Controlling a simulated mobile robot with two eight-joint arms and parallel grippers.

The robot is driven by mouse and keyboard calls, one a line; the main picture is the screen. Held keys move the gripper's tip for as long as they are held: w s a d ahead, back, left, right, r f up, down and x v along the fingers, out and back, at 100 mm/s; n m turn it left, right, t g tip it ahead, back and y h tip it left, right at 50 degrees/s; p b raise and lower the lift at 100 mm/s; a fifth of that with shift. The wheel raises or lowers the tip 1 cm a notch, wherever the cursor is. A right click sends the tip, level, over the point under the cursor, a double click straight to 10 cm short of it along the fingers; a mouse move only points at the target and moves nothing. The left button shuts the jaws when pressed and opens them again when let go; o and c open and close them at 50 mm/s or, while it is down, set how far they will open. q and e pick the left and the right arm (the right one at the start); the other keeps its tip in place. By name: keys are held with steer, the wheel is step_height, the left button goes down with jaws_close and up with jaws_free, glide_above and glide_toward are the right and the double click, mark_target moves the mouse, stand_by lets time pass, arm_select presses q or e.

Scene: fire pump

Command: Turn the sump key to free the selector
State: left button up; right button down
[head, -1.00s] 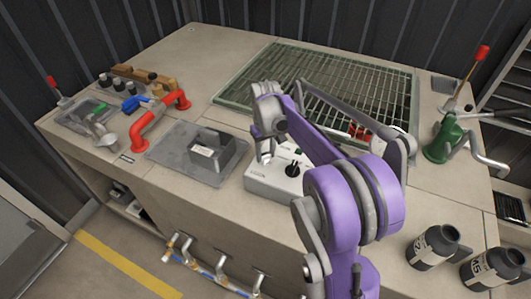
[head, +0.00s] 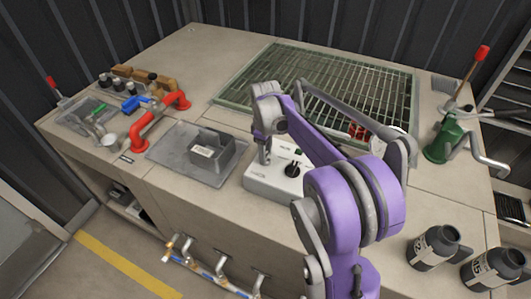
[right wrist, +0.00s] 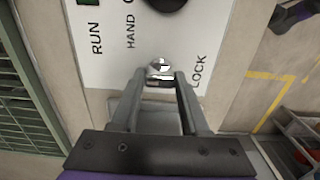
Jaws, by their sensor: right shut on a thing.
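The pale control box (head: 262,187) sits near the bench's front edge, with a black selector knob (head: 292,170) on top. In the right wrist view, the box's panel (right wrist: 125,70) carries the words RUN, HAND and LOCK. The selector (right wrist: 167,4) is cut off by the top edge there. A small silver sump key (right wrist: 160,66) is at the lock, beside the word LOCK. My right gripper (right wrist: 160,82) is shut on it from above, hiding part of it. In the head view my right gripper (head: 265,157) reaches down onto the box. My left gripper is out of view.
A grey tray with a dark box (head: 212,152) stands left of the control box. A red bent pipe (head: 158,120) is farther left. A green grating (head: 335,85) lies behind. A green hand pump (head: 442,142) and two dark bottles (head: 432,246) are at right.

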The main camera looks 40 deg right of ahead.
stand_by(0.5)
steer(key=shift+c, duration=2)
jaws_free()
steer(key=shift+r, duration=0.1)
step_height(320, 180, up, 11)
steer(key=shift+p, duration=0.35)
steer(key=shift+f, duration=0.2)
